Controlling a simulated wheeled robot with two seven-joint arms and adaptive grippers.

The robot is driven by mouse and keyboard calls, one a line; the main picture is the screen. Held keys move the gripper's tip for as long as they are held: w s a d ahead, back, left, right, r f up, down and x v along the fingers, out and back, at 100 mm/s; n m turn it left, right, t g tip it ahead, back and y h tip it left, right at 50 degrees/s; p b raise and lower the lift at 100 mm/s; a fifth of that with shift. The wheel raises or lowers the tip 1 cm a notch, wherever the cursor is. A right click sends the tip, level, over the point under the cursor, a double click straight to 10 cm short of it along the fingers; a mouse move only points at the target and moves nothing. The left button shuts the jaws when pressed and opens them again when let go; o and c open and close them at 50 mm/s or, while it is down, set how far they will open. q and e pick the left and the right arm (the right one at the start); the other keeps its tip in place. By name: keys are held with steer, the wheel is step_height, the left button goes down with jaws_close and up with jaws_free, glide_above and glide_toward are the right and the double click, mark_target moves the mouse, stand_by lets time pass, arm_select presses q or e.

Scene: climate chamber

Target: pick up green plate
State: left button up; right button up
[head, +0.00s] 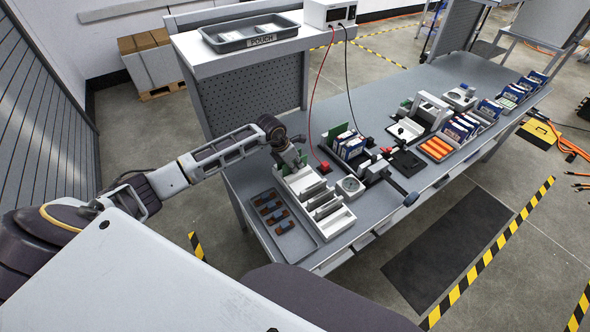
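A small green plate (303,159) shows its edge beside my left gripper, at the back end of a white slotted tray (327,213). My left gripper (291,164) points down over that end of the tray. It hides part of the green plate. Its fingers are too small and dark to tell whether they are open or closed on the plate. Another green plate (339,131) stands upright at the back of a rack to the right. My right gripper is not in view.
A raised shelf holds a grey pouch tray (207,40). A dark mat (440,255) lies on the floor.

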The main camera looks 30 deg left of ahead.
arm_select(q)
jaws_close()
steer(key=shift+r, duration=0.1)
steer(key=shift+r+p, duration=0.2)
steer(key=shift+p, duration=0.2)
step_height(320, 180, up, 8)
steer(key=shift+r+b, duration=0.25)
steer(key=shift+b, duration=0.55)
steer(key=shift+r, duration=0.7)
